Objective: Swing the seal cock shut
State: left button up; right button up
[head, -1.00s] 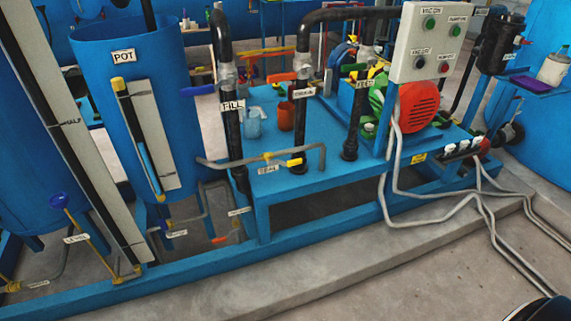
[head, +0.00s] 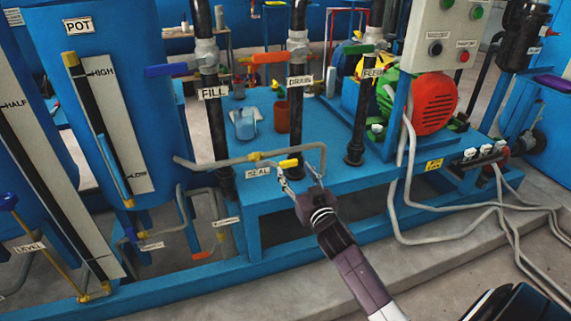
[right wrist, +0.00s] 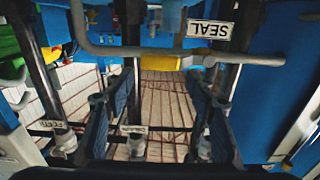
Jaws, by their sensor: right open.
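The seal cock's yellow lever (head: 289,163) lies roughly in line with its grey pipe (head: 223,160), beside the brass valve body (head: 254,157). The SEAL label (head: 259,172) is just below it. My right gripper (head: 298,177) is open, its two fingers pointing up towards the lever from the near side. In the right wrist view, the yellow lever (right wrist: 165,62) shows beyond and between the open fingers (right wrist: 148,95), with the SEAL label (right wrist: 210,30) upside down. Nothing is between the fingers; I cannot tell whether a fingertip touches the lever. My left gripper is not in view.
The blue skid table (head: 340,150) carries black upright pipes for FILL, DRAIN and FEED, with a blue lever (head: 166,70) and an orange lever (head: 269,57). A clear beaker (head: 245,124) and a brown container (head: 282,116) stand behind the cock. Grey hoses (head: 440,232) run at right.

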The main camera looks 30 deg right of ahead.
aim_at(289, 163)
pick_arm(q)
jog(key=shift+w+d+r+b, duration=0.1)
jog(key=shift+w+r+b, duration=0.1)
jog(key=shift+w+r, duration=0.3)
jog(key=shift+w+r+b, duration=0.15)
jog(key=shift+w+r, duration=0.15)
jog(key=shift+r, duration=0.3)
pick_arm(e)
jog(key=shift+x, duration=3.05)
grip_shut()
